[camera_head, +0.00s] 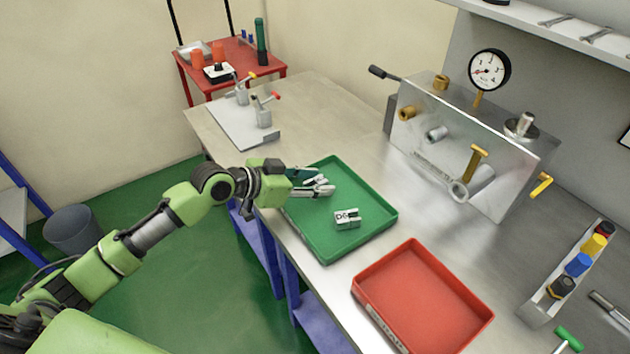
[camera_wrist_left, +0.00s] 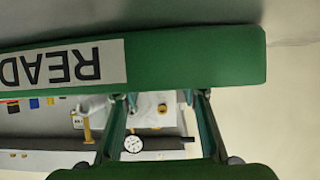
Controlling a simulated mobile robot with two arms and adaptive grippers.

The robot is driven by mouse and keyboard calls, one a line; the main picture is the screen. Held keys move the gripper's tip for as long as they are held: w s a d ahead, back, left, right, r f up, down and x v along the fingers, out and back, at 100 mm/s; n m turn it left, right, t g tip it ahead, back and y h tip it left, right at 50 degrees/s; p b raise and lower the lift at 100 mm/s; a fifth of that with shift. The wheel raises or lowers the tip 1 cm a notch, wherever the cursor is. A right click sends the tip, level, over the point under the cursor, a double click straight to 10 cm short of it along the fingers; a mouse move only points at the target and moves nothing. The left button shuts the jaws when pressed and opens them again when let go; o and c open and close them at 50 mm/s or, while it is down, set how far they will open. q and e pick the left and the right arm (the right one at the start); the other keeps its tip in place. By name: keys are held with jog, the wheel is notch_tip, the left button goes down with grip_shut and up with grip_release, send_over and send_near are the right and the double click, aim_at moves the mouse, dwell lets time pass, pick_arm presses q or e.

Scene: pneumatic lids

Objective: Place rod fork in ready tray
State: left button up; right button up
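The green tray (camera_head: 375,232) lies on the metal bench; its wall shows upside down in the left wrist view (camera_wrist_left: 195,60) with a white label reading "READ", the rest cut off. A small silver block with dark markings (camera_head: 347,220), apparently the rod fork, rests on the tray's floor right of centre. My left gripper (camera_head: 325,187) reaches over the tray's left rim, behind and left of the block and apart from it. In the left wrist view its two fingers (camera_wrist_left: 160,100) are spread with nothing gripped between them. My right gripper is out of view.
A red tray (camera_head: 425,295) sits right of the green one. A metal panel (camera_head: 450,150) with fittings and gauge (camera_head: 489,71) stands behind. A rack of coloured caps (camera_head: 570,275) is at right. A plate with clamps (camera_head: 240,125) and a red cart (camera_head: 230,68) are farther back.

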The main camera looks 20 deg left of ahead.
pick_arm(q)
jog(key=shift+r, duration=0.2)
jog(key=shift+s+a, duration=0.2)
jog(key=shift+a, duration=0.05)
jog(key=b+v, duration=0.1)
jog(key=v, duration=0.8)
jog(key=shift+s+a+r+b, duration=0.1)
jog(key=shift+s+a+b, duration=0.15)
jog(key=shift+s+b, duration=0.1)
jog(key=shift+s+a+r, duration=0.3)
jog(key=shift+s+r, duration=0.2)
